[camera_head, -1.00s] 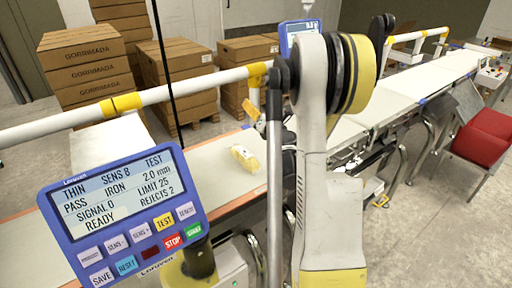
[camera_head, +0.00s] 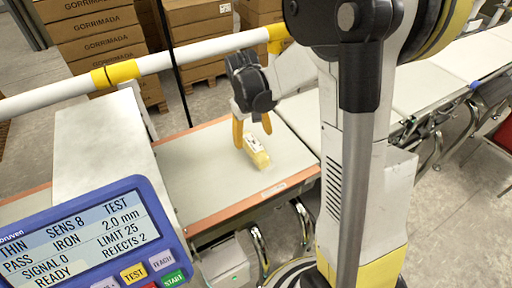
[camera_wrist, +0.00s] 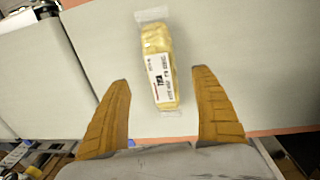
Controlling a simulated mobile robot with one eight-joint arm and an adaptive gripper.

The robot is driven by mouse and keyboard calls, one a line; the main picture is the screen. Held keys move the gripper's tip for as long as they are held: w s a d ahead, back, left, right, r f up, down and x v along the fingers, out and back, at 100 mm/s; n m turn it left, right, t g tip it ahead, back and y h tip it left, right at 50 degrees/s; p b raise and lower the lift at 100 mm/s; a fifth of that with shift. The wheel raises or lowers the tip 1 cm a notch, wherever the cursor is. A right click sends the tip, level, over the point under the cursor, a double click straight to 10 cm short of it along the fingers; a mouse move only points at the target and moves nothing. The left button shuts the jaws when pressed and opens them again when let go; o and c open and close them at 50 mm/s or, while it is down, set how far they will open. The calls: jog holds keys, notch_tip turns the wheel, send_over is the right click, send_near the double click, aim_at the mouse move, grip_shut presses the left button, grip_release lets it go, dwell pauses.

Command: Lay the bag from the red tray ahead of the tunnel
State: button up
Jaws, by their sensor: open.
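A small yellow bag (camera_head: 257,153) with a white printed label lies flat on the pale belt (camera_head: 190,175). It also shows in the wrist view (camera_wrist: 158,62), lying lengthwise away from me. My gripper (camera_head: 253,138) is over the bag with its orange fingers apart. In the wrist view its fingers (camera_wrist: 161,76) stand either side of the bag's near half, with clear gaps on both sides. A grey-white flat-topped housing (camera_head: 100,150) at the left, behind the control panel, looks like the tunnel; its opening is hidden. No red tray is in view.
A blue-framed control panel (camera_head: 95,240) stands at the front left, reading READY. A white rail with yellow joints (camera_head: 190,62) runs behind the belt. Stacked cartons (camera_head: 95,35) stand beyond it. More belt sections (camera_head: 430,90) continue to the right.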

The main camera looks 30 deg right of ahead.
aim_at(253, 144)
jog(key=f+b, duration=0.1)
jog(key=f, duration=0.2)
jog(key=f+b, duration=0.2)
jog(key=f, duration=0.2)
jog(key=shift+w+d+f, duration=0.15)
jog(key=shift+w+d, duration=0.05)
jog(key=c, duration=1.5)
jog(key=shift+r, duration=0.2)
